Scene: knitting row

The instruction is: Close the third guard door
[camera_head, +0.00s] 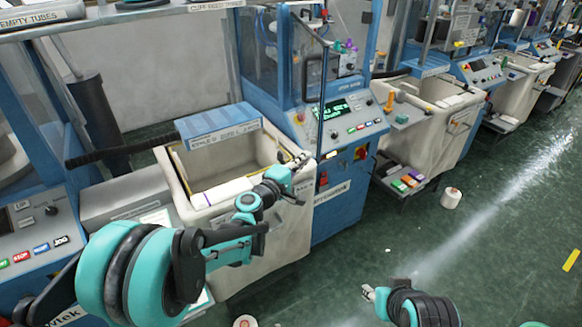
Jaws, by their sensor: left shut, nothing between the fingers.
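A knitting machine with a blue frame and clear guard panels (262,55) stands at the upper middle. A clear guard door (308,62) with a dark vertical edge stands at its front, above the control panel. I cannot tell from this view how far it is open, or which door counts as third. My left gripper (300,160) is shut and empty, over the right rim of the cream bin, below and left of the control panel and apart from the door. My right gripper (369,292) is low at the bottom, over the floor; its fingers are too small to read.
A cream bin (184,172) with white rolls stands under my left arm. The control panel (338,118) juts out beside it. More machines and bins (440,110) run to the right. A yarn cone (451,198) stands on the green floor (480,240), which is mostly clear.

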